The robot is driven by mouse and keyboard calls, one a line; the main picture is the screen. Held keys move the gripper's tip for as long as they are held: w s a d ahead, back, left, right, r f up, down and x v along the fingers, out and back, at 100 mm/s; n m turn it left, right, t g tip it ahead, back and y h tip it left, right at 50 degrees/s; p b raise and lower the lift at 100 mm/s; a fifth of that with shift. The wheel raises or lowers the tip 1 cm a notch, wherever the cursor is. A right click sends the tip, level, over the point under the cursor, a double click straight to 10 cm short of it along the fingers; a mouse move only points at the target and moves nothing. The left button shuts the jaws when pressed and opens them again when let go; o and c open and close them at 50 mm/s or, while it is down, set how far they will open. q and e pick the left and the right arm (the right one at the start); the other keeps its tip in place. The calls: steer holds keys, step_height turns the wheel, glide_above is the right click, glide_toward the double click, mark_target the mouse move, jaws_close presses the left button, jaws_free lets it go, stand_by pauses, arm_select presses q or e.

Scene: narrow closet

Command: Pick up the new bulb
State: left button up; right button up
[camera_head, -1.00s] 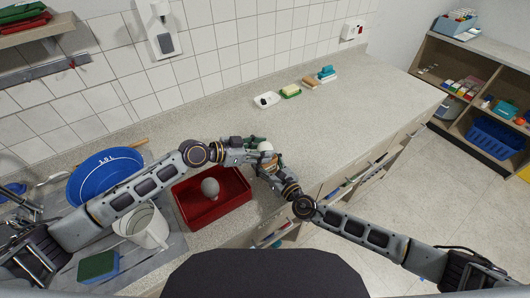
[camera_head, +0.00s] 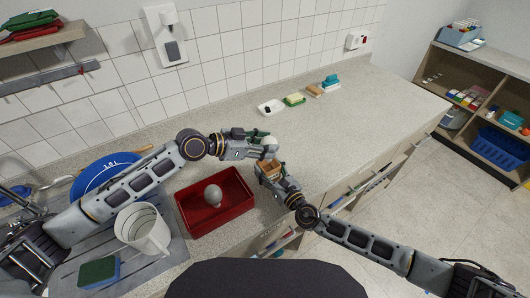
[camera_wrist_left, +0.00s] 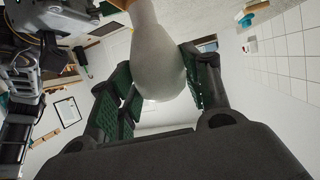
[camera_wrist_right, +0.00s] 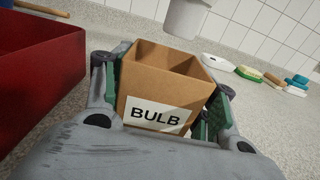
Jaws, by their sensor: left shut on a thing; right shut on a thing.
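A white bulb (camera_wrist_left: 156,60) is between the fingers of my left gripper (camera_wrist_left: 155,88), which is shut on it. In the head view my left gripper (camera_head: 266,144) is just above an open cardboard box (camera_head: 269,169), and the bulb is mostly hidden by the fingers. My right gripper (camera_wrist_right: 163,100) is shut on this box, which is labelled BULB in the right wrist view (camera_wrist_right: 158,88). The box is upright or slightly tilted, and its bottom is hidden. Another bulb, greyish (camera_head: 213,194), lies in the red tray (camera_head: 238,213).
A white dish (camera_head: 270,107) and sponges (camera_head: 294,100) stand near the wall. The counter right of my grippers is clear.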

arm_select(q)
steer(key=shift+r, duration=1.85)
arm_select(e)
steer(key=o, duration=1.1)
steer(key=shift+c, duration=0.2)
steer(key=shift+s+d, duration=0.1)
steer(key=shift+v, duration=5.9)
